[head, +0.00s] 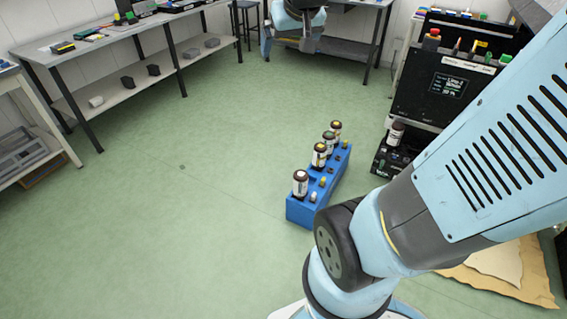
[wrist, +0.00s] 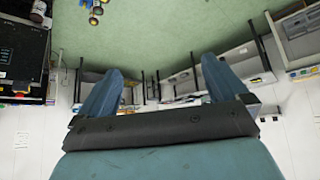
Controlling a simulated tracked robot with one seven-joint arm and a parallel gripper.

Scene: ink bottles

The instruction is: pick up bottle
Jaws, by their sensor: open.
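Several ink bottles with white labels and dark or yellow caps stand upright in a blue rack (head: 296,213) on the green floor in the head view. The nearest bottle (head: 300,184) is at the rack's front end, and another bottle (head: 319,157) is behind it. Another bottle (head: 396,134) stands in the black machine (head: 440,85) at right. In the wrist view, small yellow-topped bottles (wrist: 95,13) show at the top edge, far from my fingers. My gripper (wrist: 160,85) is open and empty, its two blue fingers wide apart.
Grey benches (head: 115,35) with shelves line the left and back walls. Cardboard (head: 510,275) lies at lower right. The floor left of the rack is clear. My arm covers the right foreground.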

